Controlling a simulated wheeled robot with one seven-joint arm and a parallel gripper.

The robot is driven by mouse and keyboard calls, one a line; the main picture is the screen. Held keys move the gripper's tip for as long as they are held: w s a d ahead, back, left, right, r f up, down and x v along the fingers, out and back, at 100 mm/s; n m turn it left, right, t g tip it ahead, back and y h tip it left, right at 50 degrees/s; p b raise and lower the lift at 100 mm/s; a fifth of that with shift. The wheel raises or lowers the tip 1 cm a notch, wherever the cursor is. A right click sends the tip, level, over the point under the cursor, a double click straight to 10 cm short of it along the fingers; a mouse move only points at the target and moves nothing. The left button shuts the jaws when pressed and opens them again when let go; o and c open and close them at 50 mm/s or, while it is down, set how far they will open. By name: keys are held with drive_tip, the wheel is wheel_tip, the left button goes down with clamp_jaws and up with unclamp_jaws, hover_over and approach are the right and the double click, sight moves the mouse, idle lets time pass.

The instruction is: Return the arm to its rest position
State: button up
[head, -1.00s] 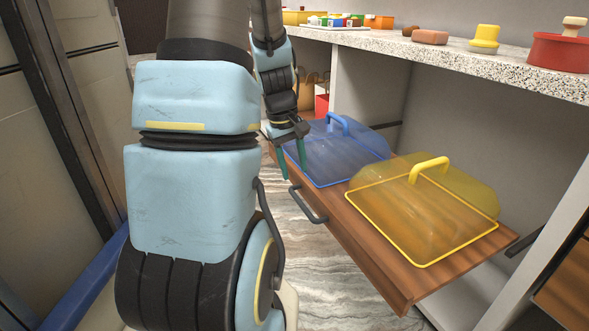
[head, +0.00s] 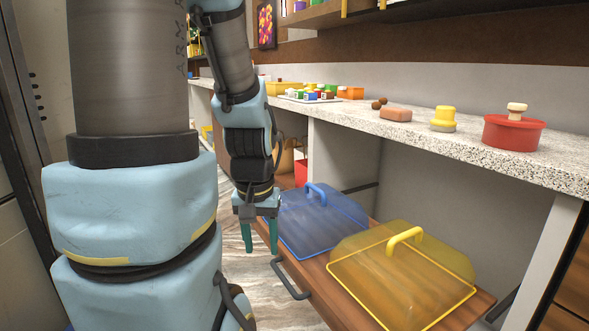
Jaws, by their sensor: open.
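My arm fills the left side of the head view, its forearm reaching forward and bending down. My gripper (head: 261,236) points down, its two teal fingers apart with nothing between them. It hangs just left of the blue see-through cover (head: 318,222), near the drawer's front edge. I cannot tell its exact height above the floor.
A pulled-out wooden drawer (head: 330,294) with a dark handle (head: 288,281) bears the blue cover and a yellow see-through cover (head: 402,275). Above is a speckled counter (head: 470,146) with a red pot (head: 513,134), a yellow-topped item (head: 443,118) and a pinkish block (head: 396,114). Striped floor lies left of the drawer.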

wheel_tip(320, 180, up, 22)
drive_tip(key=p, duration=1.9)
drive_tip(key=shift+f+p, duration=0.25)
drive_tip(key=shift+p, duration=0.15)
